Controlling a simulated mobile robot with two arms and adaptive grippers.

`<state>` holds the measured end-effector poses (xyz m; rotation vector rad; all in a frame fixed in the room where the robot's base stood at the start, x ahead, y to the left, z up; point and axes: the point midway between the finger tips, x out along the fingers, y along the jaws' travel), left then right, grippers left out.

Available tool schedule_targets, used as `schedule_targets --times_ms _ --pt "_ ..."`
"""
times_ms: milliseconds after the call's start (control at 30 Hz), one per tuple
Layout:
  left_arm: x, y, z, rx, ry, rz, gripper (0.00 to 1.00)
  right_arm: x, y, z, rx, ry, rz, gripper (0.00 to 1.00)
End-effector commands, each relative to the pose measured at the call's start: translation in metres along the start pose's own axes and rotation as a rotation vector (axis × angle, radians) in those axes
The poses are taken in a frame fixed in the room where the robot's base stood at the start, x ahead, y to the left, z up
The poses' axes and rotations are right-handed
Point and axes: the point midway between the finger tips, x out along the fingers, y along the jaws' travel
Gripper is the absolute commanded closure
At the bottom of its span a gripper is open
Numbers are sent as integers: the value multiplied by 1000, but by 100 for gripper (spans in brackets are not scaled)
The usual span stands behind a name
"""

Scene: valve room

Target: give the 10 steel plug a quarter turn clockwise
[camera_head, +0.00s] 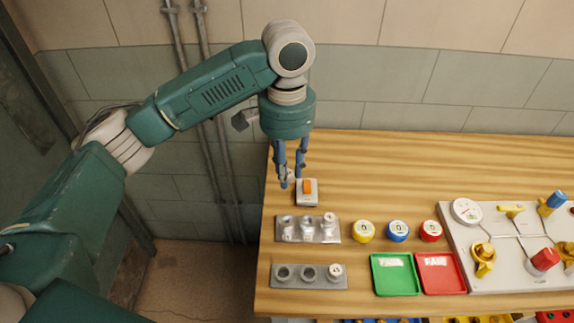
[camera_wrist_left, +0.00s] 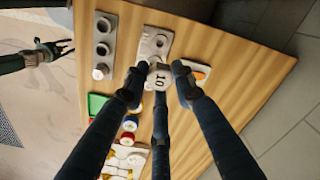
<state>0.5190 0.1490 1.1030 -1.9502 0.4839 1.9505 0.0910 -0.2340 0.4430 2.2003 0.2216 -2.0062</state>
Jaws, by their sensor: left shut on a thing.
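My left gripper (camera_head: 292,180) comes down over the left end of the bench, just behind the rear steel block. In the left wrist view its dark fingers (camera_wrist_left: 158,84) are shut on a pale steel plug (camera_wrist_left: 160,76) with "10" on its top face. In the head view the fingers mostly hide this plug. The rear steel block (camera_head: 308,240) carries several steel fittings and also shows in the wrist view (camera_wrist_left: 150,45). Whether the plug touches the block is unclear. My right gripper (camera_wrist_left: 46,50) shows small at the left of the wrist view, fingers apart, empty.
A pale box with an orange switch (camera_head: 308,186) stands close to the left fingers. A front block (camera_head: 309,283), yellow (camera_head: 363,231), blue (camera_head: 398,231) and red (camera_head: 431,231) round pieces, green (camera_head: 397,288) and red (camera_head: 443,288) trays, and a valve panel (camera_head: 510,270) occupy the bench. Its back is clear.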

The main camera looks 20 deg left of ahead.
Motion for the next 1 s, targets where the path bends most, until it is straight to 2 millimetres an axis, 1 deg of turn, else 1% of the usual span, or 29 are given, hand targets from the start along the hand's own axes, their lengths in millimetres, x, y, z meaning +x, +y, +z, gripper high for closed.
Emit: schedule_targets --times_ms 1000 --pt "31 0 0 -1 -1 -1 100 2 0 1 0 -1 0 60"
